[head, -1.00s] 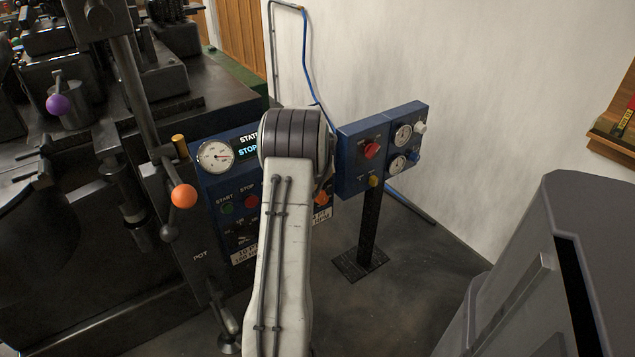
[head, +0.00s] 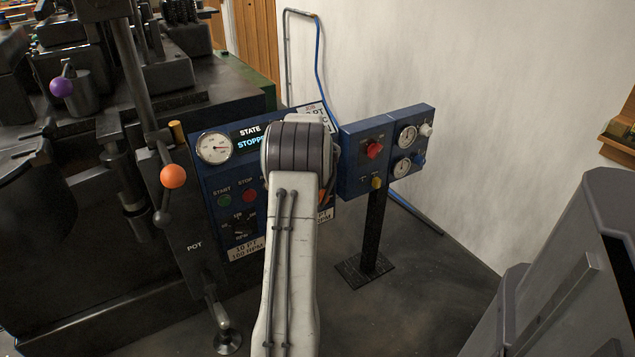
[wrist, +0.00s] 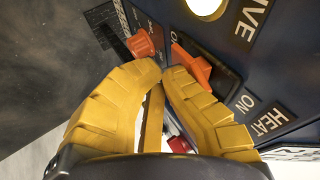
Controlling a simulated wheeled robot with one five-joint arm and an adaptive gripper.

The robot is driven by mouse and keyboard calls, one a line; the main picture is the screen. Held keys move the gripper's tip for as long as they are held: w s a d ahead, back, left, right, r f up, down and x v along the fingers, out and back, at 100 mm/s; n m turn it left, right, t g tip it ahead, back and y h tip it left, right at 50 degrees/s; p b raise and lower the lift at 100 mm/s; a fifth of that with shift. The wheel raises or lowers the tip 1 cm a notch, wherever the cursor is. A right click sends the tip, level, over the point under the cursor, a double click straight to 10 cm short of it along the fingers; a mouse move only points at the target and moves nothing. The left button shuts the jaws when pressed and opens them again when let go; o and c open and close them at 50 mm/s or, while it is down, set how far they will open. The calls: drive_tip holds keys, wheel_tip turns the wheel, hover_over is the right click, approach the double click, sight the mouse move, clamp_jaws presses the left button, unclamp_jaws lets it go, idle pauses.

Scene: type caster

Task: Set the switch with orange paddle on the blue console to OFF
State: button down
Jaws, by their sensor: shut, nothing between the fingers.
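The blue console (head: 207,181) stands left of centre in the head view, partly hidden behind my arm. In the wrist view the orange paddle (wrist: 192,64) sits in a dark switch housing, with an ON label at its lower right end and a partly covered label at its upper left end. The paddle's tilt is hard to tell. My gripper (wrist: 166,73) has its yellow fingers shut and empty, with the tips at the paddle's left side. I cannot tell whether they touch it. In the head view my arm hides the gripper and most of the switch.
An orange-red knob (wrist: 143,42) lies just beyond the fingertips in the wrist view. A HEAT label (wrist: 267,122) is beside the switch. A blue gauge box (head: 364,160) on a black post stands right of the console. An orange ball lever (head: 173,176) is at left.

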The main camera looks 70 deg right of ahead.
drive_tip(key=shift+w+r, duration=0.1)
drive_tip(key=shift+w, duration=0.2)
